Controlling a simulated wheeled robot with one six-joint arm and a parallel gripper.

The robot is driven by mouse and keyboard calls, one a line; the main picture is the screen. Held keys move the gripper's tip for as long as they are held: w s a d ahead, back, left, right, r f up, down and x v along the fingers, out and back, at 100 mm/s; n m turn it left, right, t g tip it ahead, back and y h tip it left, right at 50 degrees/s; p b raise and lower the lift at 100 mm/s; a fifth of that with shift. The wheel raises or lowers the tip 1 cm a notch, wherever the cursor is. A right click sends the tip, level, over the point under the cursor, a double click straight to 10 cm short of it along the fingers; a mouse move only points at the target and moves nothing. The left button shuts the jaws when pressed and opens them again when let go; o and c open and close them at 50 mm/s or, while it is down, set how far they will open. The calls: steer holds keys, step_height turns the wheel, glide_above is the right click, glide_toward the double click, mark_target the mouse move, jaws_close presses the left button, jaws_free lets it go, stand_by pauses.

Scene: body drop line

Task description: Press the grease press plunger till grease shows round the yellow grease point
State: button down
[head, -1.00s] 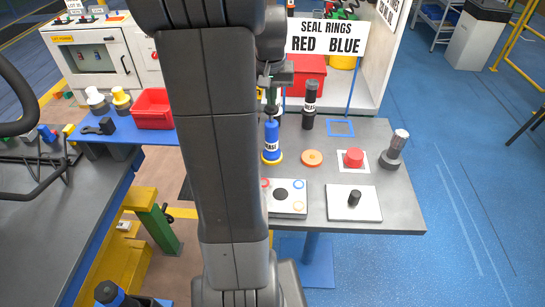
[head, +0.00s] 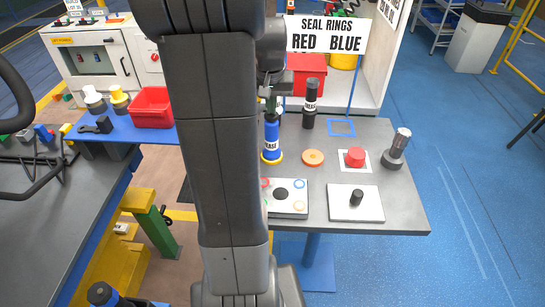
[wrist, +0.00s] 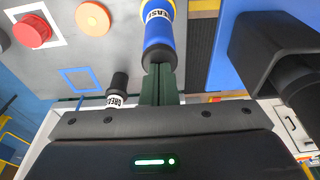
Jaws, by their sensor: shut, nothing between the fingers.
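The blue grease press (head: 272,138) stands upright on the grey table, its foot at the yellow grease point (head: 271,158). In the wrist view the press (wrist: 158,35) has a white label and a dark top end, the plunger end (wrist: 158,54). My gripper (wrist: 160,68) is shut and empty, its dark green fingertips right at that end; I cannot tell whether they touch it. In the head view my arm hides most of the gripper. I can make out no grease round the yellow point, but it is small and partly hidden.
A black grease cartridge (head: 310,104) stands close behind the press. A red bin (head: 152,107) is left.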

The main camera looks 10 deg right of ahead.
steer(key=shift+r+p, duration=1.8)
steer(key=shift+r, duration=0.35)
steer(key=shift+r, duration=0.1)
step_height(320, 180, up, 6)
steer(key=p, duration=0.5)
steer(key=shift+f, duration=0.25)
step_height(320, 180, down, 7)
steer(key=b, duration=0.6)
steer(key=shift+f, duration=0.1)
steer(key=shift+a, duration=0.1)
